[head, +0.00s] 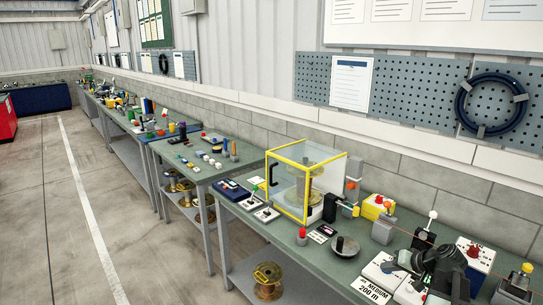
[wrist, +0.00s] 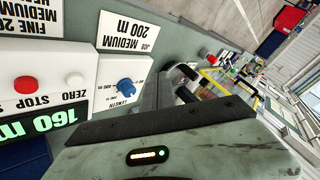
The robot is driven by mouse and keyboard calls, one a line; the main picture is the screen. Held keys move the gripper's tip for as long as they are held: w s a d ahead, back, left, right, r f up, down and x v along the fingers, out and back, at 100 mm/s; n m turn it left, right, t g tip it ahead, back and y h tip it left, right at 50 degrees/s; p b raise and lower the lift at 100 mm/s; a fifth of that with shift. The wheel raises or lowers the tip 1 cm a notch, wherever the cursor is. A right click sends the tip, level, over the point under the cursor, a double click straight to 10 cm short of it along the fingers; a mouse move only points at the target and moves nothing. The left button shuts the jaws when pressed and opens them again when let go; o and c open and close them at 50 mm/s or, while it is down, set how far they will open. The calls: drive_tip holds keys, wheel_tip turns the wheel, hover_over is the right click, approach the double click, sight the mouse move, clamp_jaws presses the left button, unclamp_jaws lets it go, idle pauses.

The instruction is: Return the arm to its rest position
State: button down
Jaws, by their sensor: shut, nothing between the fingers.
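My gripper (wrist: 184,84) shows in the wrist view beyond a large grey-green housing with a black edge. Its fingers are together with nothing between them, over the bench. In the head view my dark arm is folded low at the right, above the front of the bench, and its fingertips cannot be made out there. Beside the gripper in the wrist view is a white panel with a blue length knob (wrist: 126,86), apart from the fingers. A job card (wrist: 124,30) reading "MEDIUM 200 m" lies near it.
A yellow-framed clear guard (head: 305,185) encloses a spool on the bench (head: 300,253). A control box with a red stop button (wrist: 26,84) shows a green "160 m" display (wrist: 42,126). A red-topped yellow box (head: 378,207) stands behind. The floor aisle (head: 95,220) is clear.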

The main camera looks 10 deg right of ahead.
drive_tip(key=w+a+f+n+g, duration=0.1)
drive_tip(key=a+n, duration=0.1)
drive_tip(key=a, duration=0.8)
drive_tip(key=w+a+f+n+g+y, duration=0.1)
drive_tip(key=w+a+n+g, duration=0.1)
drive_tip(key=a, duration=0.8)
drive_tip(key=w+a+f+n+g, duration=0.1)
drive_tip(key=a+f+n, duration=0.1)
drive_tip(key=a, duration=0.8)
drive_tip(key=s+a+f+n+g+h, duration=0.1)
drive_tip(key=s+a+f+g, duration=0.2)
drive_tip(key=a, duration=0.5)
drive_tip(key=s+d+m+g+h, duration=0.1)
drive_tip(key=s+d+m+h, duration=0.1)
drive_tip(key=s, duration=0.4)
drive_tip(key=shift+s+d+g+h, duration=0.3)
drive_tip(key=shift+s+d+h, duration=0.1)
drive_tip(key=shift+d+h, duration=0.25)
